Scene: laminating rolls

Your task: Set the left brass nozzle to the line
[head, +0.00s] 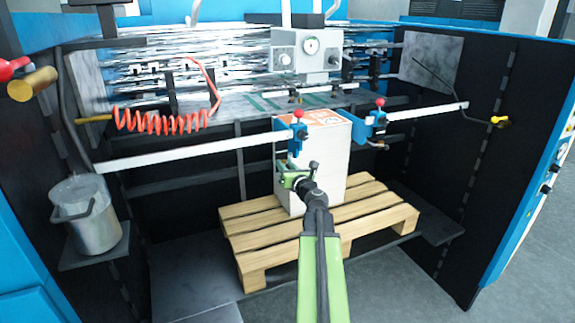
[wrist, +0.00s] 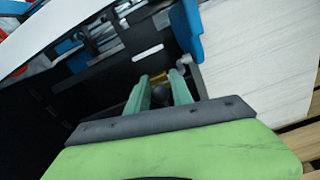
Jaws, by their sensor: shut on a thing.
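The left blue clamp (head: 298,137) with a red knob sits on the white bar (head: 200,153), in front of the white block. My gripper (head: 288,179) is just below this clamp. In the wrist view its green fingers (wrist: 160,88) are closed around a small brass piece, the left brass nozzle (wrist: 157,76), with a dark round part in front of it. The nozzle is mostly hidden by the fingers. The right blue clamp (head: 371,125) also has a red knob, with a small brass nozzle (head: 381,147) under it. I cannot make out the line.
A white block (head: 335,170) with an orange label stands on a wooden pallet (head: 262,255) behind my arm. A metal bucket (head: 92,222) is at the left. A red coiled hose (head: 160,121) hangs above the bar. A gauge box (head: 307,50) is above.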

